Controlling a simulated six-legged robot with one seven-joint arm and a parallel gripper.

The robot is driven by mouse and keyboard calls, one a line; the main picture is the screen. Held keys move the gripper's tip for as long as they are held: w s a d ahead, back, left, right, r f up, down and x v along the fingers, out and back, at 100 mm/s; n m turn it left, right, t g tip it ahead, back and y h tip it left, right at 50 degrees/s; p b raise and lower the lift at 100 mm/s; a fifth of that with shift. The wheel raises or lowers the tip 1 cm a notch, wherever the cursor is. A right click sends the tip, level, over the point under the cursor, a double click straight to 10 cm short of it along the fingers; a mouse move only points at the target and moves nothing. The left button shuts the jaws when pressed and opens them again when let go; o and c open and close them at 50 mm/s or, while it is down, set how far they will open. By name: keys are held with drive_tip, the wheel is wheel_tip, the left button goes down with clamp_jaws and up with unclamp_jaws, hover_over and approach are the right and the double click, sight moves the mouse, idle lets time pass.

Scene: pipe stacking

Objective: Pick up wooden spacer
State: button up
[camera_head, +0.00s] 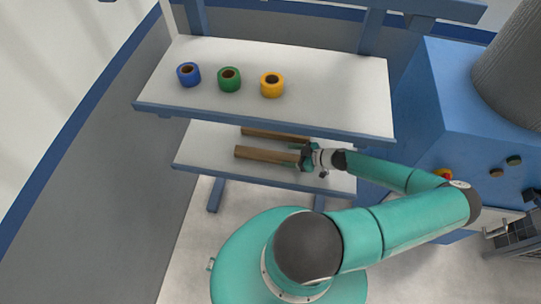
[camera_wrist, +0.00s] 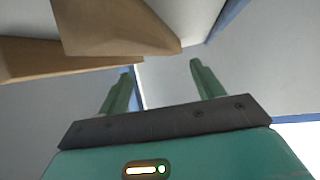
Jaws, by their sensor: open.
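Two brown wooden spacers lie side by side on the lower shelf in the head view, a front one (camera_head: 265,154) and a back one (camera_head: 270,134) partly under the upper shelf. My gripper (camera_head: 302,157) is at the right end of the front spacer. In the wrist view my gripper (camera_wrist: 160,67) is open with nothing between its fingers. One wooden spacer (camera_wrist: 112,25) has its end just beyond the fingertips, mostly toward the left finger. Another spacer (camera_wrist: 45,60) lies further left. Whether a finger touches wood I cannot tell.
The upper shelf (camera_head: 330,95) overhangs the back of the lower shelf (camera_head: 215,152). Blue (camera_head: 188,74), green (camera_head: 229,79) and yellow (camera_head: 271,84) pipe rings stand on it. A blue cabinet (camera_head: 450,100) is at right. The lower shelf's left end is bare.

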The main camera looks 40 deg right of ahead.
sight(273, 155)
drive_tip(key=x, duration=0.7)
drive_tip(key=shift+f, duration=0.1)
drive_tip(key=c, duration=1.2)
